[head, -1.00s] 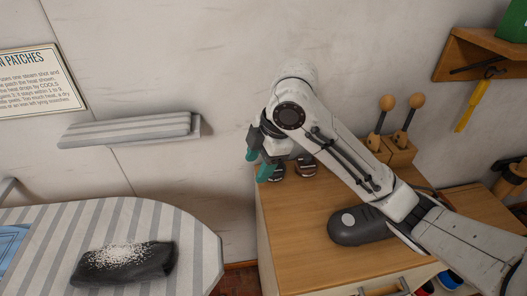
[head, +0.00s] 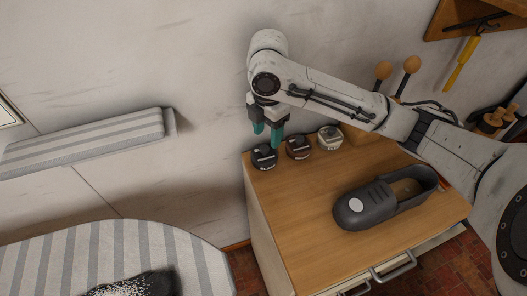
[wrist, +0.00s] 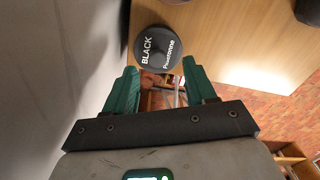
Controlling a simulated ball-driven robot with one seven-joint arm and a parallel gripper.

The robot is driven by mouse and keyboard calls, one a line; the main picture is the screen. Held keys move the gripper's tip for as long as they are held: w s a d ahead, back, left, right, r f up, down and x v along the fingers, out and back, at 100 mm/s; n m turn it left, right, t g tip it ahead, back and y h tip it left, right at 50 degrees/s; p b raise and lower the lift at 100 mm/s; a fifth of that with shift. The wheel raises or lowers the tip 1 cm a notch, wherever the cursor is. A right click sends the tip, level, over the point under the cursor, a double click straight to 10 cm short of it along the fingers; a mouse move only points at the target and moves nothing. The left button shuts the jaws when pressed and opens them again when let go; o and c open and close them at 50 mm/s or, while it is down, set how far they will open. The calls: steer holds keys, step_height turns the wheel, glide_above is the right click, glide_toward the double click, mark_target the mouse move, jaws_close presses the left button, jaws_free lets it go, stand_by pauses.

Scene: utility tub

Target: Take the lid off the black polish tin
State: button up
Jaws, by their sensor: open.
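The black polish tin (head: 264,157) stands upright on the wooden cabinet top, near its back left corner, with its lid on. In the wrist view its round dark lid (wrist: 157,50) reads "BLACK" and lies just beyond the fingertips, roughly between them. My gripper (head: 267,138) points down just above the tin in the head view, with green fingers apart and nothing held. It also shows open in the wrist view (wrist: 158,72). Whether a finger touches the tin cannot be told.
A brown-labelled tin (head: 298,147) and a pale-lidded tin (head: 329,138) stand in a row right of the black one. A dark shoe-shaped object (head: 385,200) lies in front on the cabinet top (head: 290,205). The wall is close behind; a striped ironing board (head: 140,245) is at left.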

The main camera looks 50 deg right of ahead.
mark_target(265, 148)
steer(key=shift+w+a+f, duration=0.1)
steer(key=shift+w+f, duration=0.05)
steer(key=shift+f, duration=1.2)
steer(key=shift+w+a+f, duration=0.1)
steer(key=shift+f, duration=1.2)
steer(key=shift+c, duration=0.4)
jaws_close()
